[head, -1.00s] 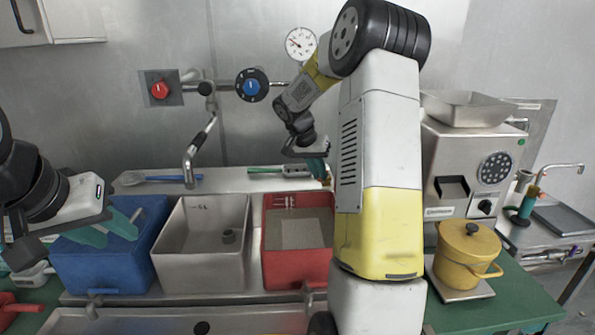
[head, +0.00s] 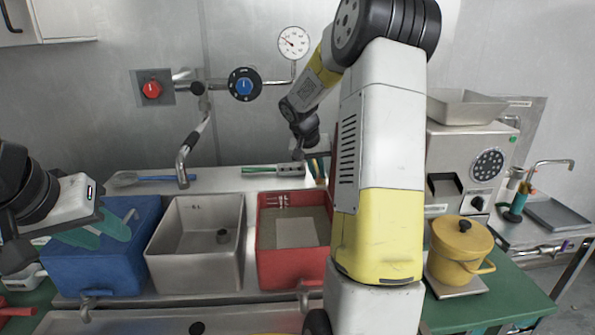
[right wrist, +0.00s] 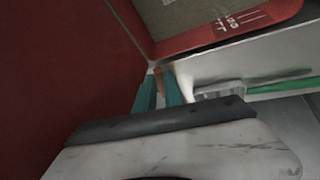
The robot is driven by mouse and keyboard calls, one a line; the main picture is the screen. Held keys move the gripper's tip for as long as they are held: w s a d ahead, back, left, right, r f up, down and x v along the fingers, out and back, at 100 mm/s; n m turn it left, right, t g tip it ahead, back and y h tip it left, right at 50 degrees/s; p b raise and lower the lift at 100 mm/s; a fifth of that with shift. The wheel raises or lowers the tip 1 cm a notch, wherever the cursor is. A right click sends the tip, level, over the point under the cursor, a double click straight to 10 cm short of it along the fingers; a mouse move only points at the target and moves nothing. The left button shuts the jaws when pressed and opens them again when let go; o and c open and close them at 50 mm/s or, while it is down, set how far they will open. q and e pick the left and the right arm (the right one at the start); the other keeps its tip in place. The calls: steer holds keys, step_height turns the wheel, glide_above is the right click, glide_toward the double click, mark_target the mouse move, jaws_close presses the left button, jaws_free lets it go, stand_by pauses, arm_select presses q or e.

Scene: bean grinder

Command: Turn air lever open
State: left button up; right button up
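I cannot single out the air lever with certainty. A small orange-brown piece (right wrist: 159,80) shows between the teal fingertips of my right gripper in the right wrist view. It may be a lever, but most of it is hidden. My right gripper (head: 316,170) is low at the back ledge, behind the red basin. Its fingers (right wrist: 159,92) lie either side of the orange piece, and I cannot tell whether they touch it. My left gripper (head: 100,232) is open and empty over the blue basin. A red knob (head: 152,89) and a blue knob (head: 244,86) are on the wall.
A pressure gauge (head: 294,43) is above the wall pipe. The blue basin (head: 85,270), steel basin (head: 190,270) and red basin (head: 285,268) stand in a row. The grinder (head: 462,170) and yellow pot (head: 458,255) are right of my right arm. A green-handled brush (right wrist: 280,84) lies near my gripper.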

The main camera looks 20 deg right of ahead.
steer(key=o, duration=0.4)
steer(key=v, duration=0.7)
steer(key=shift+a+r, duration=0.15)
steer(key=shift+r, duration=0.25)
